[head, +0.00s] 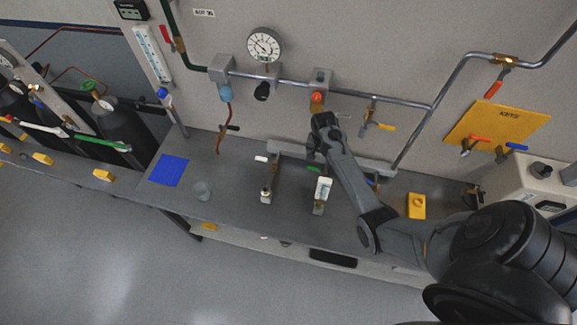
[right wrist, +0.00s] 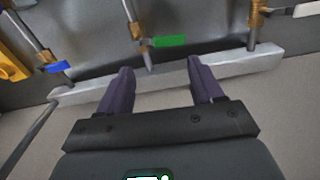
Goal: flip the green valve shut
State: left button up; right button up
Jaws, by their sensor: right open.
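The green valve handle (right wrist: 170,41) shows in the right wrist view, sticking out to the right from a brass valve body on a thin vertical pipe. In the head view only a small green piece of the handle (head: 313,169) shows beside my right arm. My right gripper (right wrist: 160,66) is open and empty, with its two dark fingers pointing toward the green valve. The handle lies beyond the fingertips, apart from them. In the head view the right gripper (head: 319,150) is small and partly hidden by its own wrist. My left gripper is not in view.
A blue-handled valve (right wrist: 58,66) stands left of the green one in the wrist view, and a white handle (right wrist: 308,10) at upper right. A pale bar (right wrist: 235,66) runs behind the fingers. A blue mat (head: 168,170) and a yellow box (head: 416,206) lie on the bench.

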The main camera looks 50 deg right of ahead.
aim_at(313, 168)
jog(key=shift+w+a+f, duration=0.3)
jog(key=shift+w+f, duration=0.2)
jog(key=shift+w, duration=0.25)
notch_tip(313, 168, down, 5)
jog(key=shift+f, duration=1)
jog(key=shift+c, duration=0.2)
